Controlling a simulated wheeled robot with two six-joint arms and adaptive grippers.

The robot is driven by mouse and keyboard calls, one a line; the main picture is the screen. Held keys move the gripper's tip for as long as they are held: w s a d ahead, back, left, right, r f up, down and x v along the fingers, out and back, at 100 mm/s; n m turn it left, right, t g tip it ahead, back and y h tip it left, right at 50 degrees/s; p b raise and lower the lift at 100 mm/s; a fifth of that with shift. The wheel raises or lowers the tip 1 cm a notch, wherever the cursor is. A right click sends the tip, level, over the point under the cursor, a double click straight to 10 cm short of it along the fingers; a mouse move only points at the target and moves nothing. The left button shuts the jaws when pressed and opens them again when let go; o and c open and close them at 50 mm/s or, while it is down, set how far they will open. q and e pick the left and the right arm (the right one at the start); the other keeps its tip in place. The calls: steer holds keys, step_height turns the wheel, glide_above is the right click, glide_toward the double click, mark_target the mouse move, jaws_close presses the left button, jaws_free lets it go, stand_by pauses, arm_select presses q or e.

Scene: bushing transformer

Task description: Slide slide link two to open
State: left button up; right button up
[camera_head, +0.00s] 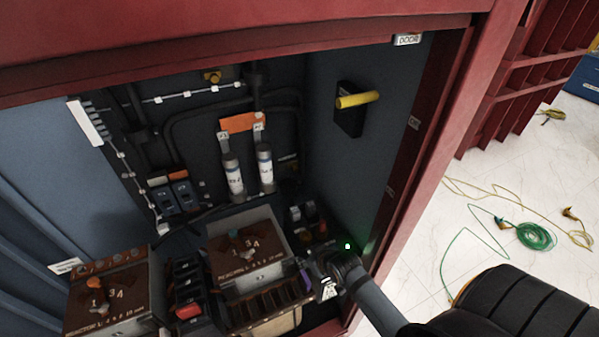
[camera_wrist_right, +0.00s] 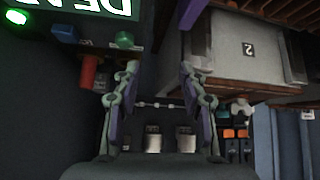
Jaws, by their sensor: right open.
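In the head view my right gripper (camera_head: 306,270) reaches into the cabinet from the lower right, beside the right side of the brown-topped box (camera_head: 236,250). In the right wrist view the gripper (camera_wrist_right: 158,76) is open, its two purple-padded fingers apart with nothing held between them. No label I can read marks slide link two, so I cannot tell which part it is. A thin rod with pale pieces (camera_wrist_right: 160,105) shows behind the fingers, apart from them. A box marked 2 (camera_wrist_right: 246,50) is right of the fingers. My left gripper is out of view.
Two white-labelled cylinders (camera_head: 265,166) stand on the back wall. A yellow handle (camera_head: 357,99) sticks out of the right wall. A second brown-topped box (camera_head: 110,295) is at lower left. A red knob (camera_wrist_right: 89,72) and green button (camera_wrist_right: 123,40) are left of the fingers.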

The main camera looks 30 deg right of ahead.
steer(key=w+d+r+t, duration=0.3)
steer(key=w+r+t, duration=0.2)
steer(key=w, duration=0.5)
steer(key=m+t+h, duration=0.2)
steer(key=t, duration=0.3)
glide_toward(296, 170)
steer(key=w+b, duration=0.4)
steer(key=w, duration=0.1)
steer(key=w+d+b, duration=0.1)
steer(key=w+b, duration=0.1)
steer(key=w, duration=0.1)
steer(key=shift+w+f, duration=0.1)
steer(key=shift+f, duration=0.3)
steer(key=shift+w+r+b, duration=0.1)
steer(key=shift+w+b, duration=0.15)
steer(key=shift+b, duration=0.2)
steer(key=shift+w+r, duration=0.15)
steer(key=shift+r, duration=0.1)
jaws_close()
